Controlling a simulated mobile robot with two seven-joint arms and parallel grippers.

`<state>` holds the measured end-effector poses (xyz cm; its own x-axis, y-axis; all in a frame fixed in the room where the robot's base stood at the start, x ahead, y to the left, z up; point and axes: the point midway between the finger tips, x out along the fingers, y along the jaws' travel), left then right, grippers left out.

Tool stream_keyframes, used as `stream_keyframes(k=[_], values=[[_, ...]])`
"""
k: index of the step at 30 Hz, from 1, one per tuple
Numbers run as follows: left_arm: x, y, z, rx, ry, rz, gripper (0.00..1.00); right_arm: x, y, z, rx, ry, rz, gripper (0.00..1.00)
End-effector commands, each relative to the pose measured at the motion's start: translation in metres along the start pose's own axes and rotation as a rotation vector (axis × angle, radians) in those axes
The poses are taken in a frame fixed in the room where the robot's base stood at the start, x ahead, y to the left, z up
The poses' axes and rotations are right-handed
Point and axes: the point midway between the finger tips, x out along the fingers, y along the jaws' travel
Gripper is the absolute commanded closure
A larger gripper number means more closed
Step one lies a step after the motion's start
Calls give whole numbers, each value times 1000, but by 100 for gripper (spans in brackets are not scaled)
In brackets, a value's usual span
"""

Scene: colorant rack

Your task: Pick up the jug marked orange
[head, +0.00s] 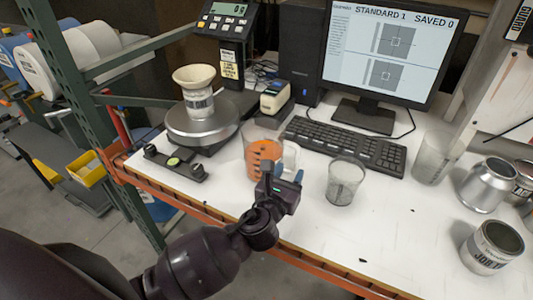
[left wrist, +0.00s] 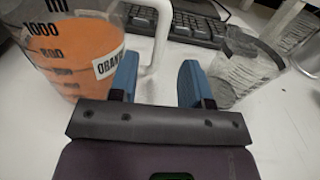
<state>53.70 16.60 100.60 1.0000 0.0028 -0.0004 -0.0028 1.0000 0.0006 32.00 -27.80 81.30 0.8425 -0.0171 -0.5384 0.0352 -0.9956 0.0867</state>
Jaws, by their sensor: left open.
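The jug marked orange (head: 262,152) is a clear measuring jug with orange liquid, standing on the white bench. In the left wrist view the jug (left wrist: 70,50) fills the upper left, with part of its label readable. Its white handle (left wrist: 160,35) points toward my gripper. My left gripper (head: 287,174) is open and empty in front of the handle. In the left wrist view its blue fingertips (left wrist: 160,72) lie on either side of the handle's line; I cannot tell whether the handle is between them in depth. My right gripper is not in view.
A clear jug with grey contents (head: 344,182) stands close to the right of the gripper. A keyboard (head: 345,143) lies behind. A scale with a cup (head: 203,125) is at left. Metal cans (head: 487,185) stand at right. The front middle of the bench is mostly clear.

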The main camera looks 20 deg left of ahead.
Motion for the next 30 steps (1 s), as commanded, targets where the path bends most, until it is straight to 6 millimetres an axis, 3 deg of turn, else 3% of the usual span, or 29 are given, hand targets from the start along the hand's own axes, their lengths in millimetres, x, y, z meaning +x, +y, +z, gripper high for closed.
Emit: stream_keyframes(k=[12,22,30], values=[[46,-1,3,-1,0,0,56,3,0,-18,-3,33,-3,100],[52,0,3,0,1,0,56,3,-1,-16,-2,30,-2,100],[52,0,3,0,1,0,96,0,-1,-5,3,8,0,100]])
